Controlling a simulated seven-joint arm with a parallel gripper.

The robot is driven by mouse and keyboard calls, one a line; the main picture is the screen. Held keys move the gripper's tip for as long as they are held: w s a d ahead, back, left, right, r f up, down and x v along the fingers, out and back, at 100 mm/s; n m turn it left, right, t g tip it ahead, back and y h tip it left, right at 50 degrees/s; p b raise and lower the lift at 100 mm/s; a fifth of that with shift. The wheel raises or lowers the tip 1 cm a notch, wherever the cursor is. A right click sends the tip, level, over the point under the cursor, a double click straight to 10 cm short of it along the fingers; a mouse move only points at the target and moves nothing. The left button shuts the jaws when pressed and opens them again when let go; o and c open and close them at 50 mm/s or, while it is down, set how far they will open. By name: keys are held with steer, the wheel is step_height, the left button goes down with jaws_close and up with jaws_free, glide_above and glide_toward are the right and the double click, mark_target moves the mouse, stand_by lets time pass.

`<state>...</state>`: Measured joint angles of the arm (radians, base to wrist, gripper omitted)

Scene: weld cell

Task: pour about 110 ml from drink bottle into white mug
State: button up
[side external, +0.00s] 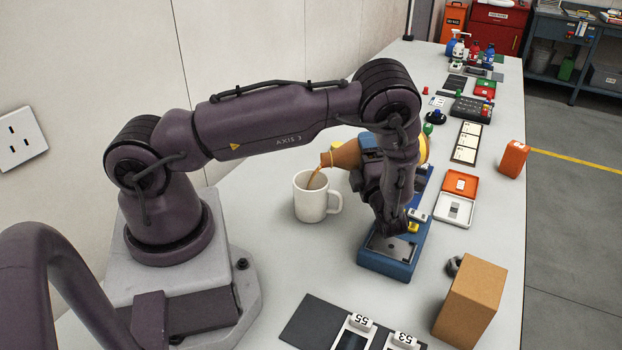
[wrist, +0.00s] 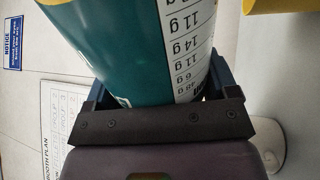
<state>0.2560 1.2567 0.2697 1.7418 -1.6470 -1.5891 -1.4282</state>
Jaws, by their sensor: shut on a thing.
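The drink bottle (side external: 346,156) is tipped, its brown neck pointing left and its mouth above the white mug (side external: 309,205). A thin brown stream runs from the mouth down into the mug. The mug stands upright on the bench, handle to the right; its liquid level cannot be made out. My gripper (side external: 370,147) is shut around the bottle's body, right of the mug and above the bench. In the wrist view, the bottle's teal and white labelled side (wrist: 125,45) sits between the blue fingers of my gripper (wrist: 158,88).
A blue tray-like fixture (side external: 385,262) lies below my gripper. A cardboard box (side external: 470,305) and a dark mat (side external: 312,322) are at the near end. An orange case (side external: 460,184) and an orange box (side external: 513,159) are to the right. The bench around the mug's left is clear.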

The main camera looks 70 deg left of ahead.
steer(key=shift+f+m, duration=0.3)
steer(key=shift+m, duration=0.2)
steer(key=r+m+t, duration=0.1)
steer(key=m, duration=0.1)
steer(key=w+r+m+t, duration=0.1)
steer(key=m, duration=0.1)
steer(key=shift+s+f+m+t+h, duration=0.15)
steer(key=shift+m+t+h, duration=0.25)
steer(key=shift+m, duration=0.8)
stand_by(0.4)
